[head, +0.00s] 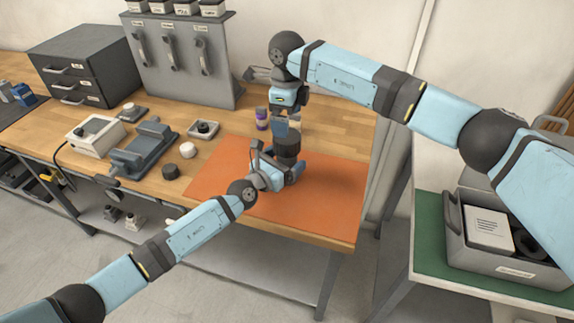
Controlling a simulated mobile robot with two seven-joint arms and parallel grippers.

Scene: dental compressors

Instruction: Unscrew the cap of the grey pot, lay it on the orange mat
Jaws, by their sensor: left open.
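The grey pot (288,158) stands upright on the orange mat (335,190), near its back edge. Its lower part is largely hidden by my left gripper. The dark cap (287,142) appears to be on top of the pot. My left gripper (278,162) is open, with its fingers on either side of the pot; I cannot tell whether they touch it.
A purple bottle (262,120) stands behind the mat. The mat's right and front parts are bare. A grey crate (500,250) stands on the green side table.

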